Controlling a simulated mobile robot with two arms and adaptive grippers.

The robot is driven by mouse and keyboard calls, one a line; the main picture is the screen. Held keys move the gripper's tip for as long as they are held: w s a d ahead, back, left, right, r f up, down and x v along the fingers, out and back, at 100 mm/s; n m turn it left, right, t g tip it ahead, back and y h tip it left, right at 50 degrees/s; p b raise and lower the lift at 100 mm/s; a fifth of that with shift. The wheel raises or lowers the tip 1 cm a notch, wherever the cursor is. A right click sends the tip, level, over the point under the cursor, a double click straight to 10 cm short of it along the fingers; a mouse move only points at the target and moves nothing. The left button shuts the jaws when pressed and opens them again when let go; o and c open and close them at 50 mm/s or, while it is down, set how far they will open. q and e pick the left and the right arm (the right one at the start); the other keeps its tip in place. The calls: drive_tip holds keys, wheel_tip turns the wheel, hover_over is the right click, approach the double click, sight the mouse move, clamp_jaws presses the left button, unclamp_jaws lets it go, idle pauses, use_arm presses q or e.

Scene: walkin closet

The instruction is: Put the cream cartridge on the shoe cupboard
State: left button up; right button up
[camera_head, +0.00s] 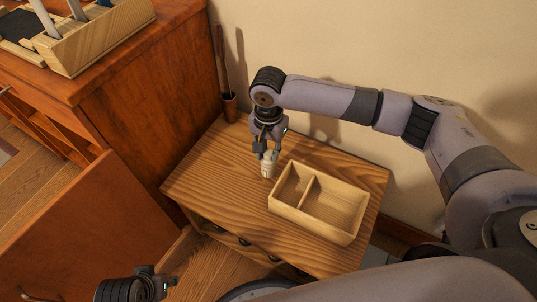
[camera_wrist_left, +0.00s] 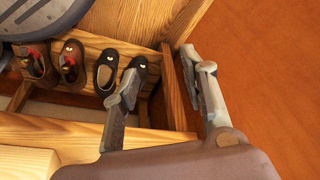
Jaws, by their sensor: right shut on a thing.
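The cream cartridge (camera_head: 268,171) is a small pale upright cylinder beside the left end of a divided wooden box. My right gripper (camera_head: 266,154) points down and is shut on its upper part. The cartridge is at or just above the wooden top of the low cupboard, which looks like the shoe cupboard (camera_head: 205,170); I cannot tell if it touches. My left gripper (camera_head: 170,283) is low at the bottom left of the head view.
The open two-part box (camera_head: 335,234) takes the right of the top; the left is clear. A taller reddish cabinet (camera_head: 150,100) adjoins on the left. Several shoes (camera_wrist_left: 70,65) sit in a wooden compartment.

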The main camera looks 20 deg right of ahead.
drive_tip(key=shift+f, duration=0.7)
drive_tip(key=shift+f, duration=0.1)
drive_tip(key=o, duration=0.9)
